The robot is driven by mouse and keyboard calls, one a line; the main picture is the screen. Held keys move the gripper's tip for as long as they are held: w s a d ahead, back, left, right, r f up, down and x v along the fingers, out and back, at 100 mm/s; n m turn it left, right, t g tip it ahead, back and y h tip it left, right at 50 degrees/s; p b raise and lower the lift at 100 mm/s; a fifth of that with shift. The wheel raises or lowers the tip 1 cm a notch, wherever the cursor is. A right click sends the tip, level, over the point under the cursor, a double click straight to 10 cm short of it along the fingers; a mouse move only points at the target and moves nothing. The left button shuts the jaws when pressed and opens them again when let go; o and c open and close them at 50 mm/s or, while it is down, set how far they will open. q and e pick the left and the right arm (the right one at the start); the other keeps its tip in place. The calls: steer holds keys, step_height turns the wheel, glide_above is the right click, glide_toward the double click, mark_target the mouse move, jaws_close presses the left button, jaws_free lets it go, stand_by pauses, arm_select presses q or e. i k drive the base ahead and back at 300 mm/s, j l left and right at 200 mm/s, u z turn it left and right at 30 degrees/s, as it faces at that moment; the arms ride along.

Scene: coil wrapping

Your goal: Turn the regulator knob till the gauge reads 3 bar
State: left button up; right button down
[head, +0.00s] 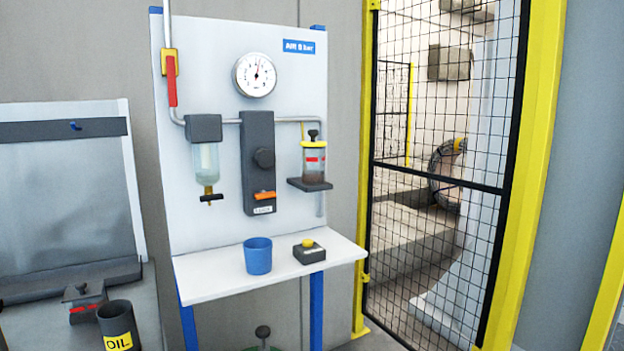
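The round pressure gauge (254,75) has a white face and sits high on the pale panel (220,60). Its dark needle looks close to upright, but the scale is too small to read. The regulator knob (264,158) is a dark round knob on the tall dark grey regulator block (258,125) below the gauge. An orange lever (265,195) lies almost level under the knob, with a small white label below it. Neither of my grippers shows in the head view, and nothing touches the knob.
A filter bowl (206,160) hangs left of the regulator and a yellow-collared lubricator (314,158) stands right. A red-handled valve (171,80) is at upper left. A mesh fence (440,170) is right.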

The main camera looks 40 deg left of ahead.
mark_target(264, 158)
steer(key=u, duration=1.4)
